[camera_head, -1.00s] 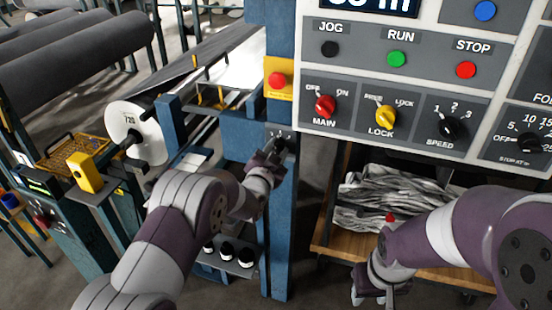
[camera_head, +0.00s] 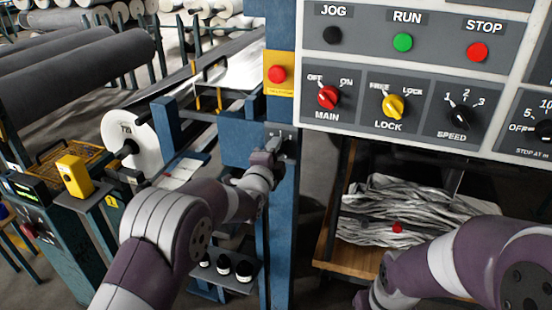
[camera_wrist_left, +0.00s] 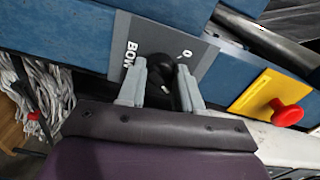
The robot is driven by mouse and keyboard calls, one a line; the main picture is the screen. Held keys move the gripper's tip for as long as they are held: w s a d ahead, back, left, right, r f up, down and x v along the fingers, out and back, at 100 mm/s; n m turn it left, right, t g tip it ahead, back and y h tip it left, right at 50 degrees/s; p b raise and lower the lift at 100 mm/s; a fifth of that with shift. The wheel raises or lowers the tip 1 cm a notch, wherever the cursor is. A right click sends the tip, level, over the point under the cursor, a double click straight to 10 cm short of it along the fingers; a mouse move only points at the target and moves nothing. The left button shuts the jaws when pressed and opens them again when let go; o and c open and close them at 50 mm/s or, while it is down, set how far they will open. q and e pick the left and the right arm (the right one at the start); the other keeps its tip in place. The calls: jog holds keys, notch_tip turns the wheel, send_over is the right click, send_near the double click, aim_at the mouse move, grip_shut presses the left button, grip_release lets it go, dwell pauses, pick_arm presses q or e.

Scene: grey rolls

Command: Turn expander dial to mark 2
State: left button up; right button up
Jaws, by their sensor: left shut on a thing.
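The black expander dial (camera_wrist_left: 162,68) sits on a grey plate (camera_wrist_left: 205,58) marked "BOW" and "0" on a blue post. My left gripper (camera_wrist_left: 160,90) is shut on the dial, one finger on each side. The fingers and the dial hide most of the scale, so mark 2 and the pointer cannot be read. In the head view my left gripper (camera_head: 274,146) is at the small plate (camera_head: 284,131) on the blue post and covers the dial. My right gripper (camera_head: 364,299) is low near the bottom edge, mostly hidden by its arm.
A control panel (camera_head: 420,60) with buttons and MAIN, LOCK and SPEED knobs hangs to the right of the post. A red button on a yellow plate (camera_head: 279,74) is just above the dial. A cart of crumpled sheets (camera_head: 335,245) stands below the panel. Grey rolls (camera_head: 80,80) lie left.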

pick_arm(q)
jog(key=shift+f+m+b, duration=0.2)
jog(key=shift+m+b, duration=0.25)
jog(key=shift+m, duration=0.35)
jog(key=o, duration=1)
jog(key=shift+a+r, duration=0.1)
jog(key=shift+r, duration=0.05)
jog(key=shift+o, duration=0.2)
jog(key=v, duration=1.2)
jog(key=shift+s+b, duration=0.3)
jog(key=shift+s, duration=0.05)
jog(key=shift+a, duration=0.1)
